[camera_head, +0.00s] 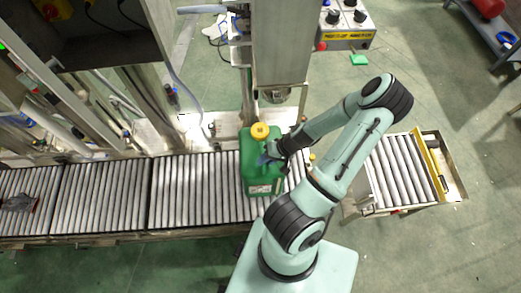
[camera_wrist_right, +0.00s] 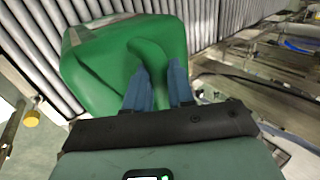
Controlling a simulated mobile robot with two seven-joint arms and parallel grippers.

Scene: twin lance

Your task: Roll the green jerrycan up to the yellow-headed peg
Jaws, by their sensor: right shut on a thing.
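The green jerrycan (camera_head: 257,180) with a yellow cap (camera_head: 260,131) stands on the roller conveyor (camera_head: 185,190) near its right end. My right gripper (camera_head: 269,159) is at its top handle. In the right wrist view, the blue fingers of my right gripper (camera_wrist_right: 160,80) are shut on the handle of the jerrycan (camera_wrist_right: 105,60), one on each side. The yellow-headed peg (camera_head: 312,156) is just right of the jerrycan, with a gap between them. It also shows in the right wrist view (camera_wrist_right: 31,118) at the left edge. My left gripper is not in view.
A steel column (camera_head: 282,45) rises behind the jerrycan. A separate short roller section (camera_head: 398,170) with a yellow bar (camera_head: 427,165) lies to the right. A dark object (camera_head: 18,203) lies on the conveyor's far left. The rollers between are bare.

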